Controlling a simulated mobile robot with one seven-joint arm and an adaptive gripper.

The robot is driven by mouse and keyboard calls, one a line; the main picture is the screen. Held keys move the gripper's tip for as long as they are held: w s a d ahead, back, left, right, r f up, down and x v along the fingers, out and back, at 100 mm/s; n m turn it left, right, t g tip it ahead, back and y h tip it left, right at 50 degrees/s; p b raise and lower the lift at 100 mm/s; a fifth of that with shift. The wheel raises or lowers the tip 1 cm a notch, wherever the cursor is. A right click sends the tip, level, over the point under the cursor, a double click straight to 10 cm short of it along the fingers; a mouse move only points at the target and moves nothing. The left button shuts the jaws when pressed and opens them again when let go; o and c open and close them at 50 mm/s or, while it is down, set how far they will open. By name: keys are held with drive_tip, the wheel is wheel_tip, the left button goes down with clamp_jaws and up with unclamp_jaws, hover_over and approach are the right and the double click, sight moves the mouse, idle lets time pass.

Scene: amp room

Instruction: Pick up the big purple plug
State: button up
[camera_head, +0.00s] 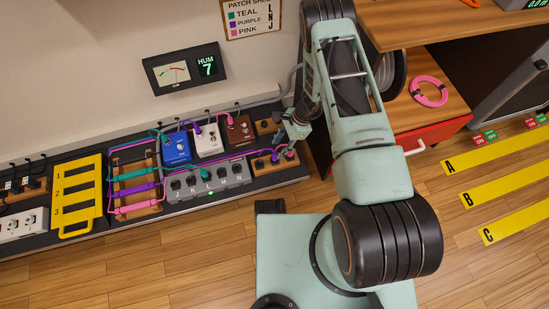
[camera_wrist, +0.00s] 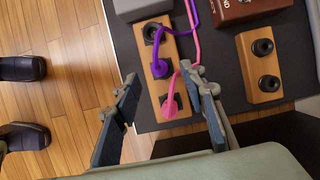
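A purple plug (camera_wrist: 159,68) with a purple cable sits in a socket of a wooden jack block (camera_wrist: 153,93). A pink plug (camera_wrist: 171,106) sits in the same block, nearer to me; one socket above the purple plug is empty. In the head view the purple plug (camera_head: 275,158) and pink plug (camera_head: 290,154) are at the right end of the pedalboard. My gripper (camera_wrist: 162,84) is open and empty. Its fingers show on either side of the block, with the pink plug and lower block between them. In the head view my gripper (camera_head: 285,133) is partly hidden by its own links.
Blue (camera_head: 176,148), white (camera_head: 208,140) and brown pedals (camera_head: 239,131) stand left of my gripper, behind a grey switch box (camera_head: 208,180). Teal, purple and pink cables lie on a wooden rack (camera_head: 136,157). A second jack block (camera_wrist: 262,66) is close on the right.

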sight(275, 153)
drive_tip(key=b+x, duration=0.2)
drive_tip(key=x, duration=0.3)
drive_tip(key=shift+s+a+f, duration=0.1)
drive_tip(key=shift+s+f, duration=0.1)
drive_tip(key=shift+f, duration=0.05)
clamp_jaws()
drive_tip(key=shift+r, duration=0.15)
